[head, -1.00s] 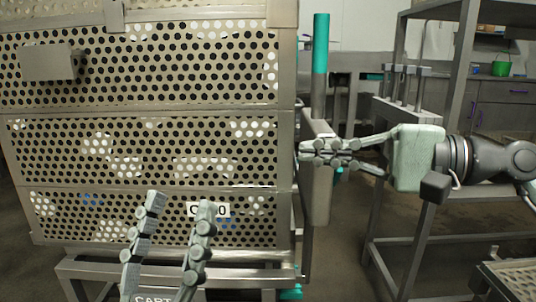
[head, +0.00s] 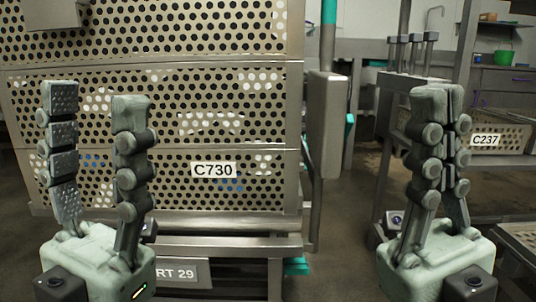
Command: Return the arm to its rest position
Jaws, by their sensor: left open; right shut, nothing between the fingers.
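My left gripper (head: 96,112) is upright at the left of the head view, its two fingers spread apart with nothing between them. It stands in front of the perforated metal crate stack and hides part of it. My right gripper (head: 446,92) is upright at the right, its fingers closed together and empty. It is clear of the grey upright plate (head: 327,120) at the stack's right side. Both palms show at the bottom of the view.
The perforated crate stack (head: 225,125) bears a C730 label (head: 213,170) and sits on a cart (head: 225,245) marked "RT 29". A metal rack at the right holds a perforated crate labelled C237 (head: 486,140). Floor shows between cart and rack.

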